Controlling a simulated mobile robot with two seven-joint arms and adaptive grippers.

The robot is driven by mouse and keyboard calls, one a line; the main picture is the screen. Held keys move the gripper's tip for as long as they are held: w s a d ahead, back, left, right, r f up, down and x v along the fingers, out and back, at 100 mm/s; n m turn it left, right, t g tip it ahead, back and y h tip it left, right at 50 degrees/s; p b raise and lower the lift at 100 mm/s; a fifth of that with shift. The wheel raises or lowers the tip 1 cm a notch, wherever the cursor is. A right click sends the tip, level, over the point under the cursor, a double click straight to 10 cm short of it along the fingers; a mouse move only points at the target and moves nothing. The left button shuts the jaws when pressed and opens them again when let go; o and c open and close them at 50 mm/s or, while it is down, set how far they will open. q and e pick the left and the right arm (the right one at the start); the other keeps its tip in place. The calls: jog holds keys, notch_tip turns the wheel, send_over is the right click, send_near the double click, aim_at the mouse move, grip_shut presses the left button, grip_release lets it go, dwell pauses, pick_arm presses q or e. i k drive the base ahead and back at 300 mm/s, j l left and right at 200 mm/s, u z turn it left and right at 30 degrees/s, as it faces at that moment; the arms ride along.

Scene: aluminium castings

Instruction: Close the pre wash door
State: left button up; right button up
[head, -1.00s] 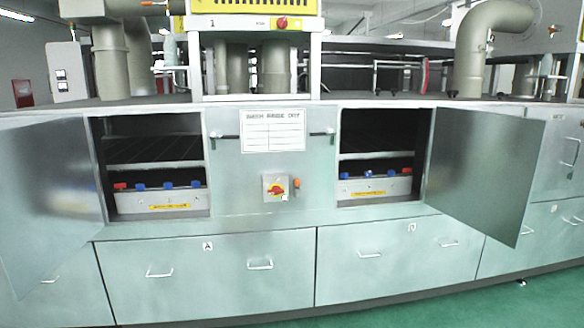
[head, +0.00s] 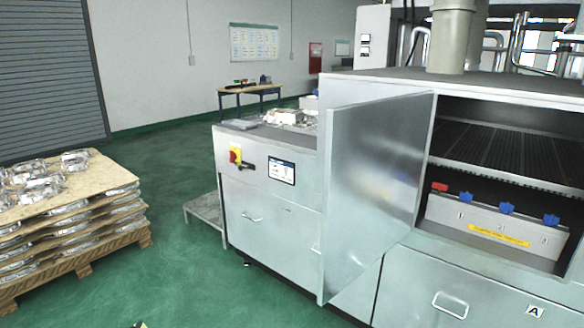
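A flat metal door (head: 375,190) stands wide open on the left side of an opening in the washing machine, swung out toward me. No label on it is readable. Behind it, the open compartment (head: 500,150) shows a dark slatted shelf. Below the shelf is a grey manifold box (head: 485,228) with a red handle, blue handles and a yellow label. Neither of my grippers is in view.
Left of the door is the machine's end, with a red-yellow switch (head: 235,155) and a small screen (head: 281,171). A pallet of castings (head: 75,215) stands at the left. Green floor (head: 190,265) is clear between them. A drawer handle (head: 449,306) sticks out below the compartment.

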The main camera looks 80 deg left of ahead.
aim_at(375, 151)
jog(key=j+u, duration=0.15)
jog(key=j, duration=1.35)
jog(key=i+j+u, duration=0.15)
jog(key=j, duration=1.35)
jog(key=k, duration=0.05)
